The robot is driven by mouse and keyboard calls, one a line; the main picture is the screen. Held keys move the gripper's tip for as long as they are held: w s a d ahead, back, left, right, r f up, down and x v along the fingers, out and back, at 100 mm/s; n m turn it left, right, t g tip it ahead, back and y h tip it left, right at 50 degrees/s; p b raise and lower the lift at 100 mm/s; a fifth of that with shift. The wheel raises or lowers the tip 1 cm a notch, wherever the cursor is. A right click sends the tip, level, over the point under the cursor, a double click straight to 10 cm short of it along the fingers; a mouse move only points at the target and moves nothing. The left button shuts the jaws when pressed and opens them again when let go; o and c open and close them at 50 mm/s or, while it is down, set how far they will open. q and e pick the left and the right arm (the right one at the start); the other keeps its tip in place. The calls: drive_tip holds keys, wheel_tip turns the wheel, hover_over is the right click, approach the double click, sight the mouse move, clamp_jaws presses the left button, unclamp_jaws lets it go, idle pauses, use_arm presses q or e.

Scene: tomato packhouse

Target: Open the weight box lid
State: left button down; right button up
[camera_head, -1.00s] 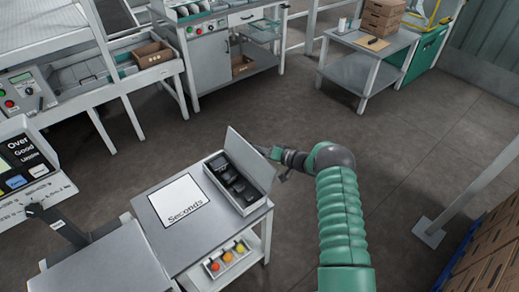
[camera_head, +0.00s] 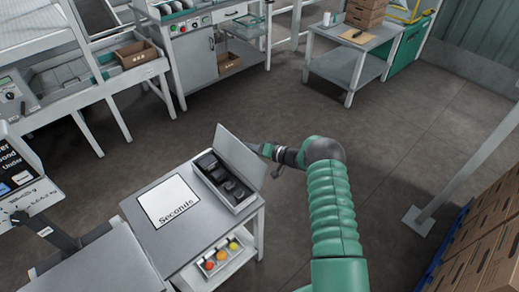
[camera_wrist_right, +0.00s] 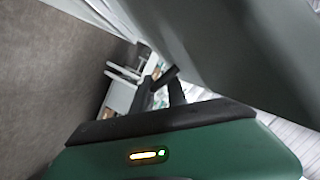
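The weight box (camera_head: 246,205) sits at the right edge of a small grey table, with several dark weights (camera_head: 222,174) inside. Its grey lid (camera_head: 240,156) stands raised along the box's right side, and the box is open. My right gripper (camera_head: 261,149) is at the outer, right side of the lid, near its upper part; I cannot tell whether it touches. In the right wrist view a large grey surface, apparently the lid (camera_wrist_right: 245,50), fills the upper right near the dark fingers (camera_wrist_right: 166,88). Their opening is unclear. My left gripper is out of view.
A white "Seconds" sheet (camera_head: 170,200) lies left of the box. A tray with tomatoes (camera_head: 220,257) is on the shelf below. A scale display (camera_head: 18,170) stands at left, stacked brown boxes (camera_head: 485,245) at right. Floor beyond the table is clear.

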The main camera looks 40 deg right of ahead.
drive_tip(key=v, duration=1.6)
